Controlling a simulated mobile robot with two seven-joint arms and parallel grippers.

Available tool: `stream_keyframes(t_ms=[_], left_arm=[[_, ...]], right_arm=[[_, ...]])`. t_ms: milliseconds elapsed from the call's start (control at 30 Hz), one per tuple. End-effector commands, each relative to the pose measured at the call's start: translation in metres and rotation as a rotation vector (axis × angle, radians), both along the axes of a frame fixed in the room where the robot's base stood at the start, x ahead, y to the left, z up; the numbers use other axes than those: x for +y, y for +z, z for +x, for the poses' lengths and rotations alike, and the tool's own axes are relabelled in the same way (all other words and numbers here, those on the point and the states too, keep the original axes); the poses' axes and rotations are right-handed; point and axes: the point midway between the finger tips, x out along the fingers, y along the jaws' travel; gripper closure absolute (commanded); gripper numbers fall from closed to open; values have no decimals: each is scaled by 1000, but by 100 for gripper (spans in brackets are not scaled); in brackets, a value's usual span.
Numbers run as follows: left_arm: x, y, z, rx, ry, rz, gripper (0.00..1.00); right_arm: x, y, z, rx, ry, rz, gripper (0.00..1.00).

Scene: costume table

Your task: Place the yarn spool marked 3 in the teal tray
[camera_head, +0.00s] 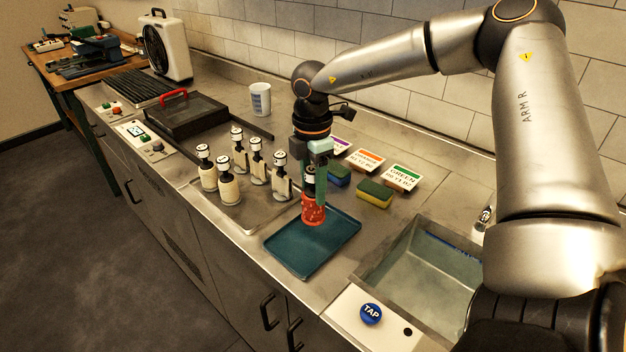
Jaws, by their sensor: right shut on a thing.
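My right gripper (315,178) points down over the teal tray (298,262), shut on the top of a red-orange yarn spool (313,208). The spool is upright over the tray's far left part. I cannot tell whether its base touches the tray. No number on it can be read from here. Several cream spools (228,186) with dark necks and white-marked caps stand upright on a metal tray (247,213) to the left. Their cap marks are too small to read. My left gripper is not in view.
A sink (430,270) and a blue TAP button (371,313) lie to the right. Sponges (374,194) and colour label cards (403,176) stand behind the teal tray. A white mug (260,99) and a dark red-handled lid (178,114) are farther back. Most of the teal tray is clear.

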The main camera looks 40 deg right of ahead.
Motion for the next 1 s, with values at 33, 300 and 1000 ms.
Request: stream_keyframes(t_ms=[33, 300, 1000], left_arm=[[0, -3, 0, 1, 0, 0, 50], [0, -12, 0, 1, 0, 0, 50], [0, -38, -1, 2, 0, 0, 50]], right_arm=[[0, -6, 0, 1, 0, 1, 100], [0, -33, -1, 1, -2, 2, 100], [0, -54, 0, -2, -1, 1, 100]])
